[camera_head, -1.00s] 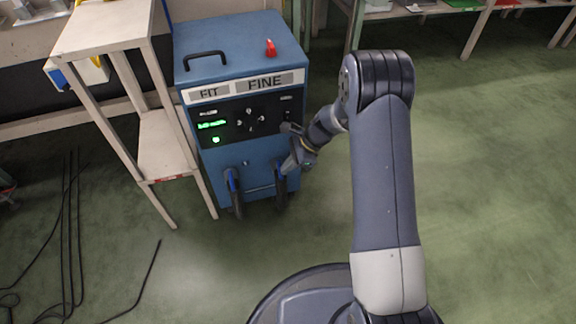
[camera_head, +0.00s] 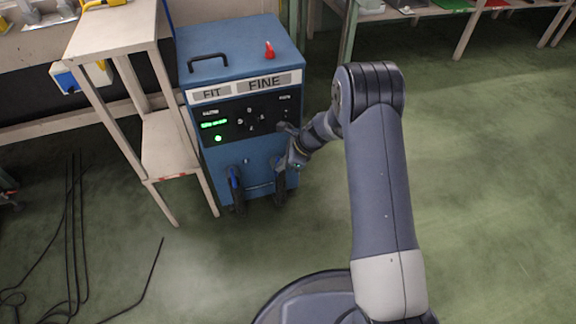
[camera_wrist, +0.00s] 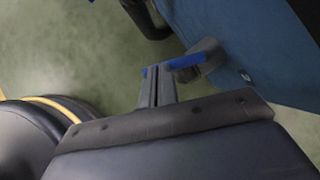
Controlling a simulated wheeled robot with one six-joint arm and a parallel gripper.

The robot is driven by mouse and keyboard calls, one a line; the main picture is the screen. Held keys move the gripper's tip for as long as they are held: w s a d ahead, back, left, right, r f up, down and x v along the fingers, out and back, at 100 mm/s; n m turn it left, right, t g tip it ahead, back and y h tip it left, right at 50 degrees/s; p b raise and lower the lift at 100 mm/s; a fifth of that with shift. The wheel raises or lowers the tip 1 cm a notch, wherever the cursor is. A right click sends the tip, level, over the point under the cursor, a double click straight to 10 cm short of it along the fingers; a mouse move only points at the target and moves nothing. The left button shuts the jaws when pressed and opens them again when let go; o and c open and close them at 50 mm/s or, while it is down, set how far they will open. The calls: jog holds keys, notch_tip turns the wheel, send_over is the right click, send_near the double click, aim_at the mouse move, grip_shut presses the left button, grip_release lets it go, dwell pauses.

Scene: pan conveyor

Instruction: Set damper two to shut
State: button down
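The blue cabinet (camera_head: 238,55) stands left of my arm, with "FIT" and "FINE" plates on its upper front. Two dark hose-like fittings hang low on its front: a left one (camera_head: 235,188) with a blue lever (camera_head: 232,175), and a right one (camera_head: 280,187) behind my gripper. I cannot read which is damper two. My gripper (camera_head: 290,162) is at the right fitting. In the wrist view, my gripper's fingers (camera_wrist: 157,82) are close together, with a blue lever (camera_wrist: 187,62) crossing at their tips, from a dark pivot (camera_wrist: 208,58). Whether they touch is unclear.
A pale wooden stand (camera_head: 168,145) is close against the cabinet's left side. Black cables (camera_head: 75,230) lie on the floor at left. A red beacon (camera_head: 269,50) and a black handle (camera_head: 207,60) are on the cabinet top. Green floor is clear at right.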

jog(key=m, duration=0.1)
jog(key=a+m+t, duration=0.1)
jog(key=m, duration=0.1)
jog(key=a+m+t+p, duration=0.1)
jog(key=shift+s+a+m+h, duration=0.15)
jog(key=shift+s+m+h, duration=0.1)
jog(key=shift+m+h, duration=0.05)
jog(key=shift+w+a+m+t+h+p, duration=0.15)
jog(key=shift+w+a+m+t+h, duration=0.2)
jog(key=shift+a+m, duration=0.35)
jog(key=shift+w+a+m+t+h+p, duration=0.25)
jog(key=shift+a+m+t, duration=0.25)
jog(key=shift+m, duration=0.25)
jog(key=shift+w+a+m+t+h+p, duration=0.1)
jog(key=shift+w+a+m+t+h, duration=0.1)
jog(key=shift+w+a+m+t, duration=0.4)
jog(key=shift+a, duration=0.15)
